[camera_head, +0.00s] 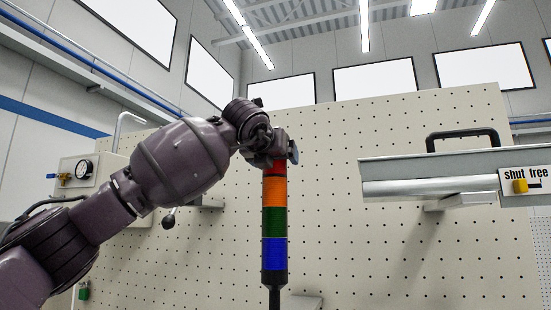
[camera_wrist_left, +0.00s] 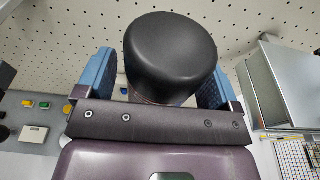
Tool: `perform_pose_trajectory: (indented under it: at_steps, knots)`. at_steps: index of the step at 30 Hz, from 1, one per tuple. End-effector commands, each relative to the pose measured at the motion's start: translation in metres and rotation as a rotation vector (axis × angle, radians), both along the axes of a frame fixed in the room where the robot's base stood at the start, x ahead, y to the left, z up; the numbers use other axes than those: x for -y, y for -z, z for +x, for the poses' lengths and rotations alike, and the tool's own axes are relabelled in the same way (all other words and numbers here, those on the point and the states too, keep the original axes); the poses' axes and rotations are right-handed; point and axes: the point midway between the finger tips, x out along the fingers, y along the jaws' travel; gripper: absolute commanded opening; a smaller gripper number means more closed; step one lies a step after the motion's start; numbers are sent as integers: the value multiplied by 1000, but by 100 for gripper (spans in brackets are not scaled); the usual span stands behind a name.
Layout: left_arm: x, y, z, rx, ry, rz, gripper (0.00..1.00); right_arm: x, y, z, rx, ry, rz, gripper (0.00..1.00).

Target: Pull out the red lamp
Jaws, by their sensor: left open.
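The signal tower stands upright on a black pole in the head view, with the red lamp (camera_head: 275,168) as its top coloured segment. Below it are the orange (camera_head: 274,190), green (camera_head: 274,221) and blue (camera_head: 274,253) segments. My left gripper (camera_head: 275,152) is at the tower's top and hides part of the red lamp. In the left wrist view a round black cap (camera_wrist_left: 170,48) sits between the blue fingers of the left gripper (camera_wrist_left: 157,82), which is open. A gap shows at the left finger; contact at the right finger cannot be told. My right gripper is out of view.
A perforated panel (camera_head: 400,130) stands behind the tower. A metal rail with a black handle (camera_head: 462,138) and a "shut free" label (camera_head: 526,173) juts in at right. A pressure gauge (camera_head: 85,168) is at left. Space between tower and rail is clear.

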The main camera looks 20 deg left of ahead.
Motion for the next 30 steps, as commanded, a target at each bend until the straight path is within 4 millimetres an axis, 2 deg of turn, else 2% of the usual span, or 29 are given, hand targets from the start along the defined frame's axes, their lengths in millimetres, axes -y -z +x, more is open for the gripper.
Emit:
perform_pose_trajectory:
  at_steps: [30]
  knots:
    - [0,0,0,0,0,0,87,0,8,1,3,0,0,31]
